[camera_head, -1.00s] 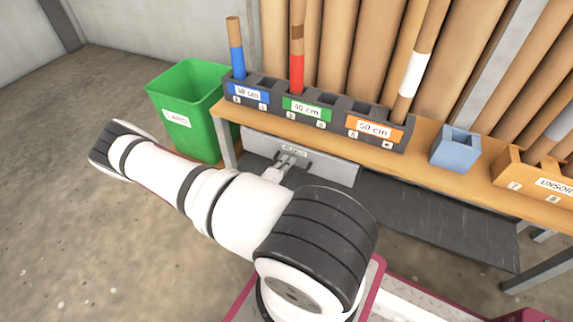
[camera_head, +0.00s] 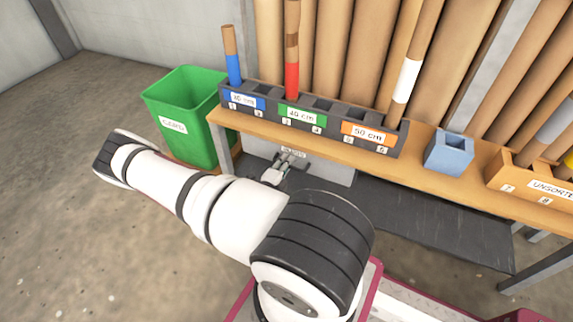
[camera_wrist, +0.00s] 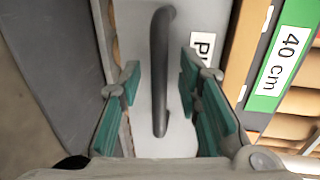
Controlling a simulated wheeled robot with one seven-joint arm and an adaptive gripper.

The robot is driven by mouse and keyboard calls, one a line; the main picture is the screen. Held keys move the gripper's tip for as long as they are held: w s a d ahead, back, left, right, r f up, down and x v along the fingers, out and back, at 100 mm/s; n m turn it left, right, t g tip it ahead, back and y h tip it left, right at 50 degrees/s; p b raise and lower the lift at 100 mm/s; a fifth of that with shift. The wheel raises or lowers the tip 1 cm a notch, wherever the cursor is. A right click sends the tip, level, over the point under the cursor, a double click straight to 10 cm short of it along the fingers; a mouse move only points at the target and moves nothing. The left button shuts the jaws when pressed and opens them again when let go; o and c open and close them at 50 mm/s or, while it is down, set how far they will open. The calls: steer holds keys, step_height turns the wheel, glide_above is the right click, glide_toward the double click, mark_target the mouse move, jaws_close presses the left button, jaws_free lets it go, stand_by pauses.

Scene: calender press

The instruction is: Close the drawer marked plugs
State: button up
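The drawer (camera_head: 333,173) has a pale grey front and sits below the bench top. Its white label reads PLUGS in the head view (camera_head: 293,153) and is partly hidden by a finger in the wrist view (camera_wrist: 207,40). A dark bar handle (camera_wrist: 160,80) stands on the drawer front. My gripper (camera_wrist: 162,88) is open, with one teal-padded finger on each side of the handle and visible gaps between pads and bar. In the head view my gripper (camera_head: 284,165) is at the drawer front. How far the drawer stands out is hard to tell.
The wooden bench (camera_head: 300,145) carries a dark slotted rack (camera_head: 325,137) with upright tubes, a blue box (camera_head: 448,153) and an orange unsorted bin (camera_head: 530,183). A green bin (camera_head: 185,125) stands at the left. A dark lower shelf (camera_head: 440,220) lies under the bench. Floor at left is clear.

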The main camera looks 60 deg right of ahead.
steer(key=v, duration=1.1)
steer(key=shift+s+a, duration=0.1)
steer(key=shift+a, duration=0.05)
